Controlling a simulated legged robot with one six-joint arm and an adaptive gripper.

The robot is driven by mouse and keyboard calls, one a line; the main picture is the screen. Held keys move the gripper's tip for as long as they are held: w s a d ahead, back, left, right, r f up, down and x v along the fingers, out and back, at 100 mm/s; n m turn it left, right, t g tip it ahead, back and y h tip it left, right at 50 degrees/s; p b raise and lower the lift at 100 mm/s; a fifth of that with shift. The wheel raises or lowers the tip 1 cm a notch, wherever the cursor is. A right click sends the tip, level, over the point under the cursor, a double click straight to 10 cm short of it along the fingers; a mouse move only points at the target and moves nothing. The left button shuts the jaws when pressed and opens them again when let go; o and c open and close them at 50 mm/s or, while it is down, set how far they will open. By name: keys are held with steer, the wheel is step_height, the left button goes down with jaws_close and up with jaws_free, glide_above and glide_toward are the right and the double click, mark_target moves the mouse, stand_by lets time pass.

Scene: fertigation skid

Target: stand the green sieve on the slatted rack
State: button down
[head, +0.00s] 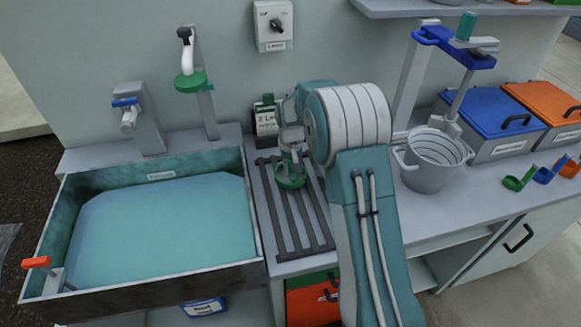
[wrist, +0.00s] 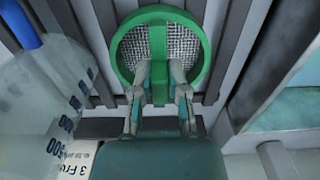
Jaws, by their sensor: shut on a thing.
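The green sieve (head: 290,181) is a green ring with wire mesh and a green bar across it. In the wrist view the sieve (wrist: 121,58) faces me, and its bar lies between my fingertips. My gripper (head: 291,160), also in the wrist view (wrist: 160,82), is shut on the sieve. The slatted rack (head: 313,245) has dark bars and lies between the basin and my arm. The sieve is over the back half of the rack; I cannot tell whether it touches the bars. My arm hides the rack's right side.
A water-filled basin (head: 45,243) is left of the rack. A grey bucket (head: 430,172) stands right of my arm, with blue (head: 490,112) and orange (head: 545,100) lidded bins behind. A translucent measuring vessel (wrist: 45,90) is close beside my gripper. The rack's front bars are clear.

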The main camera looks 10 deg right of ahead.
mark_target(290, 165)
steer(key=c, duration=0.7)
jaws_free()
steer(key=shift+a+f, duration=0.1)
steer(key=shift+o, duration=0.2)
steer(key=s+r+t, duration=0.1)
steer(key=s+r, duration=0.2)
steer(key=r, duration=0.7)
steer(key=s+r, duration=0.3)
steer(key=r, duration=0.6)
steer(key=s+r+t, duration=0.2)
steer(key=s, duration=1.2)
steer(key=s+r+t, duration=0.2)
steer(key=s, duration=1.2)
steer(key=shift+r+t, duration=0.2)
steer(key=shift+t, duration=0.1)
